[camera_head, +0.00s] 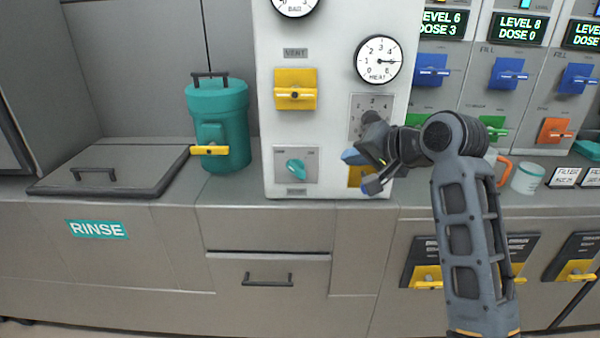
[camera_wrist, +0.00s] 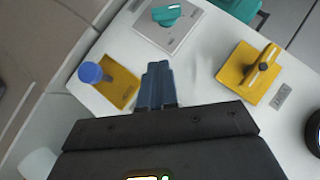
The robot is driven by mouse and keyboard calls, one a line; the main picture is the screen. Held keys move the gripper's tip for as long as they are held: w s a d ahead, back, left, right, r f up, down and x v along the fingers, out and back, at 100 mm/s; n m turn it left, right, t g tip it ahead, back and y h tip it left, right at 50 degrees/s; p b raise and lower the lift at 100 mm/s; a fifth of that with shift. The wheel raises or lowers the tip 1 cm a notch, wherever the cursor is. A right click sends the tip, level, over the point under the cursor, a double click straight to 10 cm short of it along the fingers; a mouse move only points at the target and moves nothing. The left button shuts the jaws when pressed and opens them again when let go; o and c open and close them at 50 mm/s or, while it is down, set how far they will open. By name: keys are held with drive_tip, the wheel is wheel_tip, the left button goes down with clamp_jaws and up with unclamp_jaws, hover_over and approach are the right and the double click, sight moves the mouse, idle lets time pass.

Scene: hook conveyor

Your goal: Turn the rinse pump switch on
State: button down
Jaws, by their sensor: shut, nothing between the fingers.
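A teal rotary switch knob (camera_head: 296,169) sits on a light grey plate low on the white panel, left of my gripper. It lies aslant, running from upper left to lower right; the small lettering around it is hard to read. It also shows at the top of the wrist view (camera_wrist: 167,14). My gripper (camera_head: 350,157) is shut and empty, in front of the panel. In the wrist view its closed fingers (camera_wrist: 157,85) point toward the bare white panel between the teal switch and a yellow plate. A teal RINSE label (camera_head: 97,229) is on the counter front.
A yellow plate (camera_wrist: 118,88) with a blue knob (camera_wrist: 91,72) is close beside my fingers. A yellow VENT handle (camera_head: 295,96) and a HEAT gauge (camera_head: 379,60) are above. A teal canister (camera_head: 219,110) with a yellow lever stands left of the panel.

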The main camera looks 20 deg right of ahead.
drive_tip(key=shift+w+a, duration=0.1)
idle(0.3)
approach(303, 172)
drive_tip(key=w+d, duration=0.1)
drive_tip(key=w, duration=0.3)
drive_tip(key=shift+w+a+f, duration=0.2)
drive_tip(key=shift+a+f, duration=0.25)
drive_tip(key=shift+f, duration=0.15)
drive_tip(key=shift+w+a+f, duration=0.15)
drive_tip(key=shift+a+f, duration=0.25)
drive_tip(key=shift+f, duration=0.15)
drive_tip(key=shift+w+a+f, duration=0.1)
drive_tip(key=shift+a+f, duration=0.2)
drive_tip(key=shift+f, duration=0.05)
